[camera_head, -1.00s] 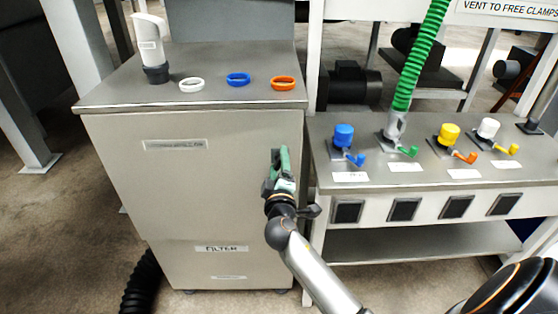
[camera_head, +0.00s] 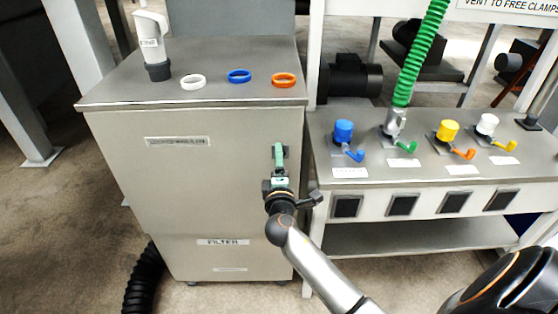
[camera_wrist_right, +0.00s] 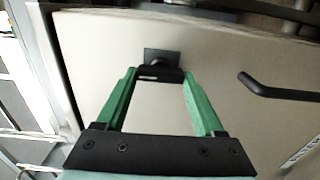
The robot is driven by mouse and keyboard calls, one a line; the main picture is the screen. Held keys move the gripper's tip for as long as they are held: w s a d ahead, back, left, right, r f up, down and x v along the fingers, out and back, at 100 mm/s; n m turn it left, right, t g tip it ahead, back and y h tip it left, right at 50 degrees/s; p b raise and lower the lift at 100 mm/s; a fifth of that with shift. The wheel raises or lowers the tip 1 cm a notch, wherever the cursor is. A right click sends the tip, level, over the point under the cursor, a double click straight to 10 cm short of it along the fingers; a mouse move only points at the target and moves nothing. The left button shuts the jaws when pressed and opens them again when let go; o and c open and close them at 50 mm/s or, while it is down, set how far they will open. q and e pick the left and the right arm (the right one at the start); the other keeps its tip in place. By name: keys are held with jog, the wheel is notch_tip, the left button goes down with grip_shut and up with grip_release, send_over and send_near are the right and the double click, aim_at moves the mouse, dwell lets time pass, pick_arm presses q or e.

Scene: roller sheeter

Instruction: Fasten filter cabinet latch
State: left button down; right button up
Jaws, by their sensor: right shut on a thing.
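The filter cabinet (camera_head: 200,195) is a beige-grey box with a "FILTER" label low on its front. My right gripper (camera_head: 279,148) is at the upper right of that front, its green fingers pointing up. In the right wrist view the gripper (camera_wrist_right: 160,76) has its fingertips on either side of a small black latch (camera_wrist_right: 163,58) with a square plate on the cabinet face (camera_wrist_right: 100,55). It is shut on the latch's dark part, with the fingers still spread by it. In the head view the latch is mostly hidden by the gripper. My left gripper is out of view.
A white nozzle (camera_head: 152,45) and white, blue and orange rings (camera_head: 284,79) are on the cabinet top. A black bent handle (camera_wrist_right: 275,90) shows beside the latch. A valve bench (camera_head: 430,170) with a green hose (camera_head: 420,50) stands close to the right. A black hose (camera_head: 140,280) lies at lower left.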

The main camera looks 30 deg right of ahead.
jog(key=o, duration=1.4)
pick_arm(q)
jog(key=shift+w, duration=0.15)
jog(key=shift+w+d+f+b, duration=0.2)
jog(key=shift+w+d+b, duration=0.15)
jog(key=shift+b, duration=0.3)
pick_arm(e)
jog(key=shift+v, duration=6.25)
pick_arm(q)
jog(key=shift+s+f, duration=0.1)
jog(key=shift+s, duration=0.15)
pick_arm(e)
jog(key=shift+d, duration=0.1)
